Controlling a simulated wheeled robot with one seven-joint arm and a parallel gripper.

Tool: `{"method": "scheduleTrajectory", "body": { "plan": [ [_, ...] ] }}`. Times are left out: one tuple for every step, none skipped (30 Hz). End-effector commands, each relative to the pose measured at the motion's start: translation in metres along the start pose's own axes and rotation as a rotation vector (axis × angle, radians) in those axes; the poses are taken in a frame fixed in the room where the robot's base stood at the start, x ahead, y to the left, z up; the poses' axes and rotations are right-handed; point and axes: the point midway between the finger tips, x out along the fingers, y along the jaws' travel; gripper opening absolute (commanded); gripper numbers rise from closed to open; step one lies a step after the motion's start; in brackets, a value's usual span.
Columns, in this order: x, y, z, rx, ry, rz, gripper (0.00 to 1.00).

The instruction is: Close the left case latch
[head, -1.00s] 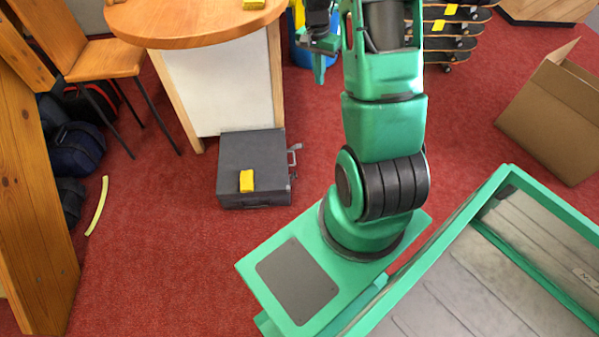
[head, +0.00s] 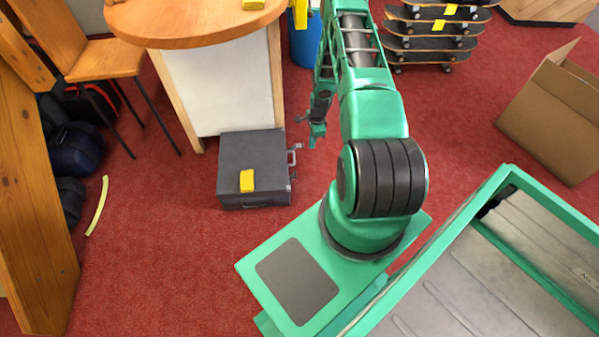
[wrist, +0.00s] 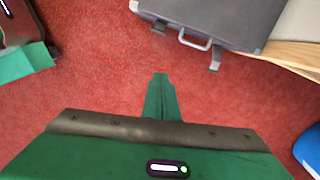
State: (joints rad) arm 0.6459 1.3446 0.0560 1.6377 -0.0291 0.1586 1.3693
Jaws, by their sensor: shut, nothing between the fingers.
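The dark grey case (head: 250,152) lies flat on the red carpet, its handle side facing right in the head view. In the wrist view, the case (wrist: 225,15) is at the top, with its light handle (wrist: 195,42) toward me.
A yellow block (head: 247,181) sits on the case lid. A round wooden table (head: 190,25) stands behind it. A blue bin (head: 303,45) and stacked skateboards (head: 430,45) are behind my arm. An open cardboard box (head: 550,115) is at right. Carpet right of the case is clear.

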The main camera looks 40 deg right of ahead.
Motion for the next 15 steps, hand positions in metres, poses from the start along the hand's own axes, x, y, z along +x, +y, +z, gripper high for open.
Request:
{"method": "scheduleTrajectory", "body": {
  "plan": [
    [0.021, 0.007, 0.000, 0.035, -0.011, 0.002, 0.00],
    [0.030, 0.010, 0.000, 0.055, -0.016, 0.001, 0.00],
    [0.042, 0.013, 0.000, 0.080, -0.021, -0.002, 0.00],
    [0.049, 0.015, 0.000, 0.096, -0.025, -0.003, 0.00],
    [0.056, 0.018, 0.000, 0.111, -0.028, -0.004, 0.00],
    [0.063, 0.020, 0.000, 0.127, -0.032, -0.006, 0.00],
    [0.068, 0.021, 0.001, 0.137, -0.035, -0.006, 0.00],
    [0.071, 0.022, 0.001, 0.145, -0.036, -0.008, 0.00],
    [0.074, 0.023, 0.001, 0.154, -0.039, -0.009, 0.00],
    [0.077, 0.024, 0.001, 0.159, -0.040, -0.009, 0.00],
    [0.079, 0.025, 0.001, 0.162, -0.040, -0.009, 0.00],
    [0.081, 0.025, 0.002, 0.164, -0.041, -0.009, 0.00],
    [0.083, 0.025, 0.002, 0.164, -0.041, -0.010, 0.00],
    [0.085, 0.025, 0.002, 0.164, -0.041, -0.010, 0.00],
    [0.088, 0.025, 0.002, 0.164, -0.041, -0.009, 0.00]
  ]
}}
